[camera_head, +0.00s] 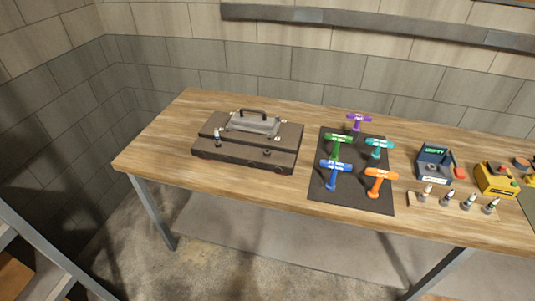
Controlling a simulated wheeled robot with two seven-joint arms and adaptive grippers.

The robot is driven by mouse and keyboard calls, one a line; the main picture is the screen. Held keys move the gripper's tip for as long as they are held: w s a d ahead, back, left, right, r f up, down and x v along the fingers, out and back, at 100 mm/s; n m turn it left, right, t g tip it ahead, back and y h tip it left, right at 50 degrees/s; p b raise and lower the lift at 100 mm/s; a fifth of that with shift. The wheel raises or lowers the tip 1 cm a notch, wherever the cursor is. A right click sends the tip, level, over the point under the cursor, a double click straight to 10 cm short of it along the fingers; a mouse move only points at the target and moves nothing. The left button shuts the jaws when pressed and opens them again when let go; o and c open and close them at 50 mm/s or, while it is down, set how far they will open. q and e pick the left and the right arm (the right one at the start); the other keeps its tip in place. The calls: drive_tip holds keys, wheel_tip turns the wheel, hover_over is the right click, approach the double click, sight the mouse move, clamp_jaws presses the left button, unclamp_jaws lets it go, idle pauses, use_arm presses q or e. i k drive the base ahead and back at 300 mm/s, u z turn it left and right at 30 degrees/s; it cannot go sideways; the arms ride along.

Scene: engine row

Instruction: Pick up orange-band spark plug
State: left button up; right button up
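Several small spark plugs stand upright in a row in a wooden rack (410,200) near the front edge of the workbench, at the right. Each has a pale upper part and a grey lower part: the leftmost plug (426,191), its neighbour (447,197), another plug (470,202) and the rightmost plug (491,206). Their bands are too small for me to tell which is orange. Another plug-like part (217,136) stands on the left of the dark engine block (240,153). Neither of my grippers is in view.
T-handled tools in several colours, including an orange one (380,180), lie on a black mat (330,205) left of the rack. A dark box marked EMPTY (433,165) and a yellow box (496,180) stand behind the rack. The bench's (150,150) left end is clear.

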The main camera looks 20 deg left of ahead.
sight(424, 195)
drive_tip(key=z, duration=0.45)
drive_tip(key=k, duration=1.15)
drive_tip(key=z, duration=1.05)
drive_tip(key=i, duration=1.65)
drive_tip(key=u, duration=0.7)
